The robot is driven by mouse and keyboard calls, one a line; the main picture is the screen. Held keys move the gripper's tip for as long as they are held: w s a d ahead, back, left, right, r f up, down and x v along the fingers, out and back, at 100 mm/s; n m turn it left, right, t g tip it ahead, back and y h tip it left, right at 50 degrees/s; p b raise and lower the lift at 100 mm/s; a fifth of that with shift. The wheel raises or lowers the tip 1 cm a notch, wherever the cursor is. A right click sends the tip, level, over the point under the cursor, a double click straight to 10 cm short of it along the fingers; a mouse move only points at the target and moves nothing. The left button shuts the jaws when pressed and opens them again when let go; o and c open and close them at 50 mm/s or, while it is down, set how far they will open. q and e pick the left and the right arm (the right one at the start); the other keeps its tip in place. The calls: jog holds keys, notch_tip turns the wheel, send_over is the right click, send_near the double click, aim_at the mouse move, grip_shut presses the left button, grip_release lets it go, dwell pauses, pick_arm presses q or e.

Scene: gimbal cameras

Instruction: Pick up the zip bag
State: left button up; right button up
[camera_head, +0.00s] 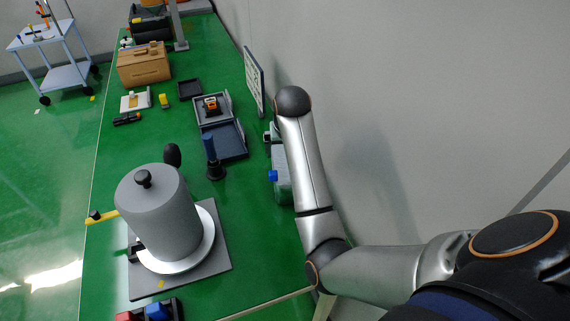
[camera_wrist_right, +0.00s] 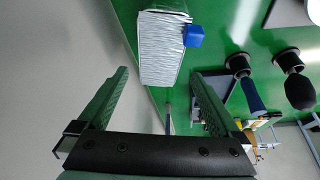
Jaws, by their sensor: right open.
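I cannot pick out a zip bag for certain. In the right wrist view, a pale block-like item (camera_wrist_right: 164,52) with fine dark lines, green edges and a blue piece (camera_wrist_right: 193,36) at one corner lies beyond the fingertips. A pale green item (camera_head: 282,182) with a blue piece (camera_head: 272,175) shows beside my right arm in the head view, partly hidden by it; it looks like the same item. My right gripper (camera_wrist_right: 159,73) is open, with nothing between its green fingers. My left gripper is out of view.
A grey lidded cylinder (camera_head: 160,215) stands on a plate on the green table. A dark stand with a blue handle (camera_head: 211,160) and an open dark case (camera_head: 224,142) are left of my arm. A wall borders the right side. A wooden box (camera_head: 144,66) is farther back.

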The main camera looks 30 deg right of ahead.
send_near(284, 172)
jog(key=shift+d+f, duration=0.2)
jog(key=shift+d, duration=0.05)
jog(key=shift+x, duration=2.85)
jog(key=shift+w, duration=0.1)
jog(key=shift+c, duration=0.2)
jog(key=shift+a, duration=0.1)
jog(key=c, duration=1)
